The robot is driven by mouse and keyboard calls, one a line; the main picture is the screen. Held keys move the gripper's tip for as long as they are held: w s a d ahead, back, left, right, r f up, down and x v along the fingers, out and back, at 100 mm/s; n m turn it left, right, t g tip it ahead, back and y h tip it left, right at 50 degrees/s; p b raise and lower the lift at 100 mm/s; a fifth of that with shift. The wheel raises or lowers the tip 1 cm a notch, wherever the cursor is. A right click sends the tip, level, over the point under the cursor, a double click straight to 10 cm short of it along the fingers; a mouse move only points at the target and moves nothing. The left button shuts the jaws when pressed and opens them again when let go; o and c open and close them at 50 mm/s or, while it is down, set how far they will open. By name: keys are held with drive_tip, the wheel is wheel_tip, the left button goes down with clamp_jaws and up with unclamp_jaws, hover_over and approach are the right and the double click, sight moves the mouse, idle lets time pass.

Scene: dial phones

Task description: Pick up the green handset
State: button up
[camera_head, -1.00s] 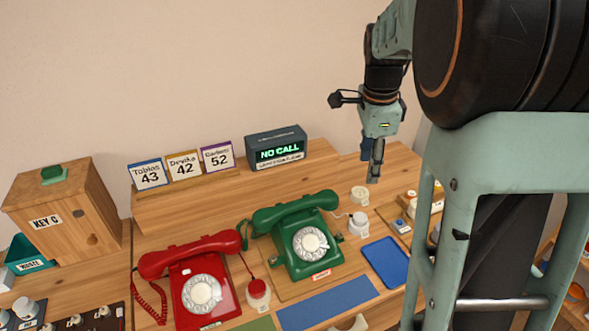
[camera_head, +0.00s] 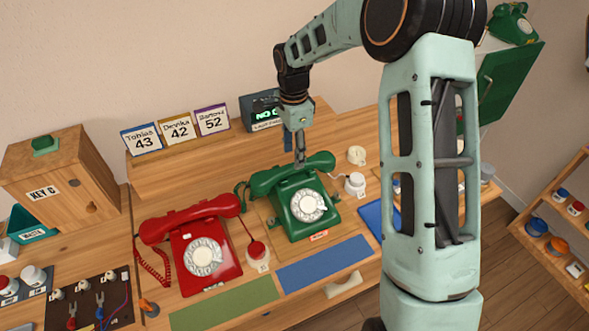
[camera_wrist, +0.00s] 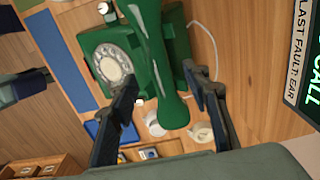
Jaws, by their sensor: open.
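The green handset (camera_head: 319,160) rests across the cradle of the green dial phone (camera_head: 308,206), in the middle of the desk. In the wrist view the handset (camera_wrist: 160,60) runs lengthwise between the fingers, with its rounded end (camera_wrist: 171,111) nearest. My gripper (camera_head: 300,160) points down at the handset in the head view. In the wrist view my gripper (camera_wrist: 165,92) is open, one finger on each side of the handset, with gaps visible. The head view does not clearly show how far above the handset the fingertips are.
A red dial phone (camera_head: 204,258) stands to the left. A display box (camera_head: 262,108) and name cards (camera_head: 177,128) sit on the shelf behind. A blue mat (camera_head: 325,262) and green mat (camera_head: 225,305) lie in front. White cups (camera_head: 355,184) stand to the right.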

sight(294, 171)
drive_tip(key=shift+f+p, duration=0.7)
drive_tip(key=shift+f, duration=2.25)
drive_tip(key=shift+c, duration=0.2)
clamp_jaws()
